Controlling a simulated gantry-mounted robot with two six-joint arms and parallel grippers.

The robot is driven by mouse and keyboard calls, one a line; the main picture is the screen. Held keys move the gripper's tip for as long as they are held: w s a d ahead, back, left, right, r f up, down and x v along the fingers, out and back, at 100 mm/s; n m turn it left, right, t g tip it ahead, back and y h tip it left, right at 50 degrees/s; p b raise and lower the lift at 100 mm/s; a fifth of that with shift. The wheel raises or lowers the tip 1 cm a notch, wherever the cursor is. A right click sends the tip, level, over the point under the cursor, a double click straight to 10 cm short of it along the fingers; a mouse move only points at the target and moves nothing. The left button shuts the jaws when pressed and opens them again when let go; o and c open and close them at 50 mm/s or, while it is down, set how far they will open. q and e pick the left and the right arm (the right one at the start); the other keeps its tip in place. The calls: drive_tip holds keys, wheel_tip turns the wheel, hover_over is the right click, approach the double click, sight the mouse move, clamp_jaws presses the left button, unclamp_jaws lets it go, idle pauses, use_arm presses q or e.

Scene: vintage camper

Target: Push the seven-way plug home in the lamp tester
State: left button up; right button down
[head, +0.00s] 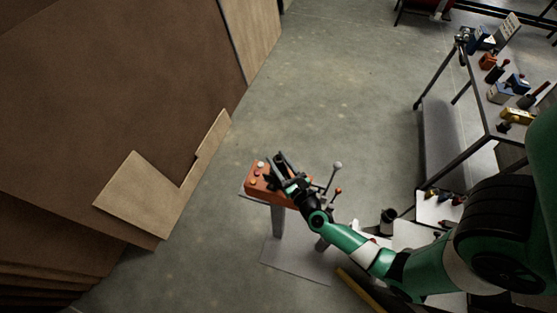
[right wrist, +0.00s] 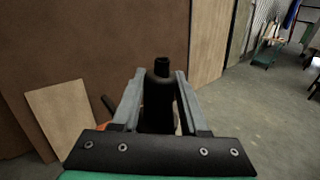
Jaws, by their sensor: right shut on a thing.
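The lamp tester (head: 257,183) is an orange box with small knobs on its face, on a small stand in the middle of the head view. My right gripper (head: 279,163) is over the tester. In the right wrist view its two grey fingers (right wrist: 161,103) are closed on a black cylindrical thing with a narrower end, which looks like the plug (right wrist: 161,69). An orange bit of the tester shows at the left of the fingers. Whether the plug touches the tester's socket cannot be seen. My left gripper is not in view.
Brown boards (head: 110,90) and a pale wood offcut (head: 150,195) lean at the left. A metal bench (head: 478,115) with tools stands at the right. A grey-knobbed lever (head: 337,166) rises just right of the tester. A dark cup (head: 388,220) is further right. Open concrete floor lies behind.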

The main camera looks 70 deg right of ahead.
drive_tip(key=shift+f, duration=0.25)
drive_tip(key=shift+r, duration=0.1)
drive_tip(key=shift+r+p, duration=0.85)
drive_tip(key=shift+r, duration=0.25)
idle(1.1)
drive_tip(key=shift+f+b, duration=1.2)
drive_tip(key=shift+b, duration=0.25)
drive_tip(key=shift+c, duration=1.7)
unclamp_jaws()
